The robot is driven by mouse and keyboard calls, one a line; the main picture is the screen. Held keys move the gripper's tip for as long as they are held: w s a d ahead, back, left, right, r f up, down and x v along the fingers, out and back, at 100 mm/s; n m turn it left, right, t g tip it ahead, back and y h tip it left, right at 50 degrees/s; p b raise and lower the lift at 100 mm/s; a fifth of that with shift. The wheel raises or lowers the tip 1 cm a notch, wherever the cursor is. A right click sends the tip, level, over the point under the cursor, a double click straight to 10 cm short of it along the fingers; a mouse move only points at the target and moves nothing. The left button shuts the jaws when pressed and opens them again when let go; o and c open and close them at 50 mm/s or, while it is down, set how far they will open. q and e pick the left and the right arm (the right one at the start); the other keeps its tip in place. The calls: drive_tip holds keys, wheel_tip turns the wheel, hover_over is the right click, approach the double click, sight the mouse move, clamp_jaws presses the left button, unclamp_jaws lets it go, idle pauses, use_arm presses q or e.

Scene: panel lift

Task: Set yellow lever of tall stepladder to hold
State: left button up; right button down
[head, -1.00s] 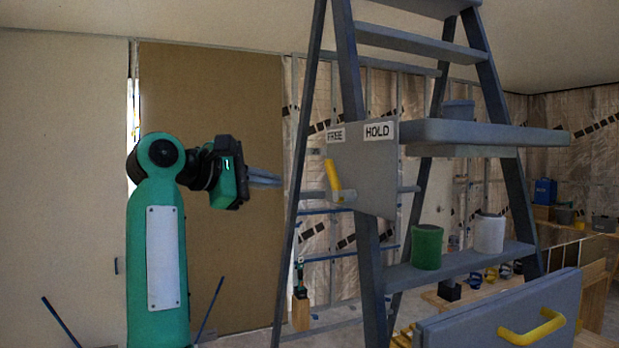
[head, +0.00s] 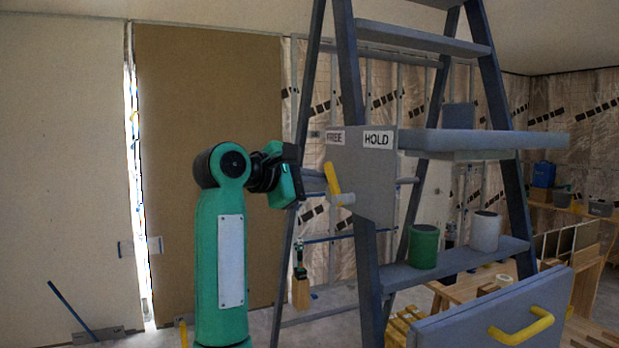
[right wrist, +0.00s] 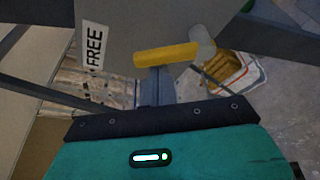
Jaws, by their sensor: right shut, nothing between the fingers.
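The tall stepladder (head: 349,75) is dark grey, with a grey plate (head: 362,180) on its near side. The plate has a FREE label (head: 335,137) at upper left and a HOLD label (head: 377,139) at upper right. The yellow lever (head: 332,178) runs up and slightly left from its grey pivot (head: 346,199), toward FREE. My right gripper (head: 318,184) is shut and empty, just left of the lever. In the right wrist view its fingertips (right wrist: 155,74) are close to the yellow lever (right wrist: 164,54); I cannot tell if they touch. My left gripper is out of view.
A green can (head: 424,246) and a white can (head: 486,231) stand on a ladder step. A grey panel with a yellow handle (head: 521,328) is at lower right. A grey shelf (head: 490,141) juts right from the plate. A brown board (head: 208,150) stands behind my arm.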

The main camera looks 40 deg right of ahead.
drive_tip(key=shift+w+d+f, duration=0.1)
drive_tip(key=shift+d, duration=0.05)
drive_tip(key=m+b, duration=0.1)
drive_tip(key=b, duration=0.1)
drive_tip(key=s+r+m+b, duration=0.1)
drive_tip(key=b, duration=0.1)
drive_tip(key=shift+a+t+h+b, duration=0.25)
drive_tip(key=shift+t+h+b, duration=0.15)
idle(0.4)
